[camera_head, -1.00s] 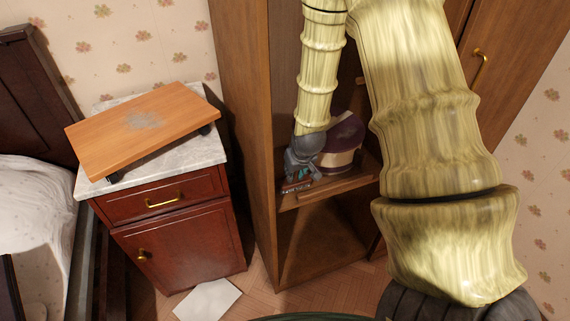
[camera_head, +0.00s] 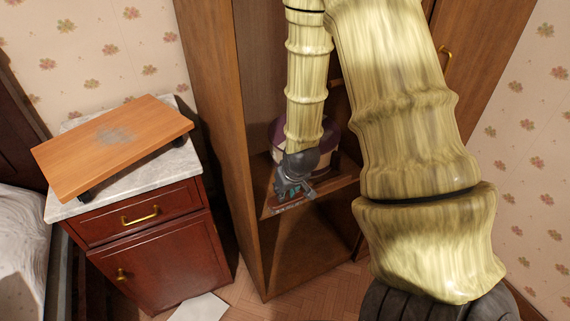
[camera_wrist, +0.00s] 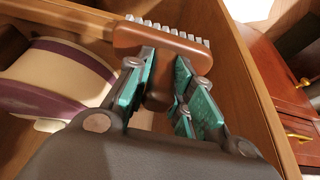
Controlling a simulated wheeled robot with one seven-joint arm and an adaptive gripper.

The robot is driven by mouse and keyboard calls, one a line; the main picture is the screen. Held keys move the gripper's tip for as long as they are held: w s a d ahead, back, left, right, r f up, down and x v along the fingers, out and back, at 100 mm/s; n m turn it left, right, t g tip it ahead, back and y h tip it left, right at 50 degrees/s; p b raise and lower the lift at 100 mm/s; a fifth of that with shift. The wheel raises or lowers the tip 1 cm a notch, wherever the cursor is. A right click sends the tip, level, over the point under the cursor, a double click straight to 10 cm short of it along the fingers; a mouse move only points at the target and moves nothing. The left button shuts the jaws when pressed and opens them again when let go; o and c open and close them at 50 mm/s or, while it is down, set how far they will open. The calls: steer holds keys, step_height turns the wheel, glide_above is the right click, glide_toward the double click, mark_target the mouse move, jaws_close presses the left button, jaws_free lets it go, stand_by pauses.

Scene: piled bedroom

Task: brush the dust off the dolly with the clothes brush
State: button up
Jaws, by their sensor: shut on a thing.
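The dolly (camera_head: 140,153) is a flat orange-brown wooden board with dark wheels, lying on the marble-topped nightstand. A grey patch of dust (camera_head: 115,136) shows near its middle. My gripper (camera_head: 291,197) is at the shelf opening of the wardrobe, to the right of the dolly and apart from it. In the wrist view my gripper (camera_wrist: 168,95) has its teal finger pads closed around the handle of the brown clothes brush (camera_wrist: 160,38). The brush's pale bristles point away from the gripper. In the head view the brush is small and partly hidden by my gripper.
A round purple and cream box (camera_wrist: 60,82) sits on the wardrobe shelf beside my gripper. The wardrobe's side panel (camera_head: 238,150) stands between my gripper and the nightstand (camera_head: 165,250). A white sheet (camera_head: 200,307) lies on the floor. A bed is at the left.

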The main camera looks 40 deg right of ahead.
steer(key=c, duration=0.3)
steer(key=o, duration=0.4)
jaws_close()
step_height(320, 180, up, 6)
steer(key=p, duration=0.5)
steer(key=shift+p, duration=0.4)
steer(key=shift+o, duration=0.2)
jaws_free()
jaws_close()
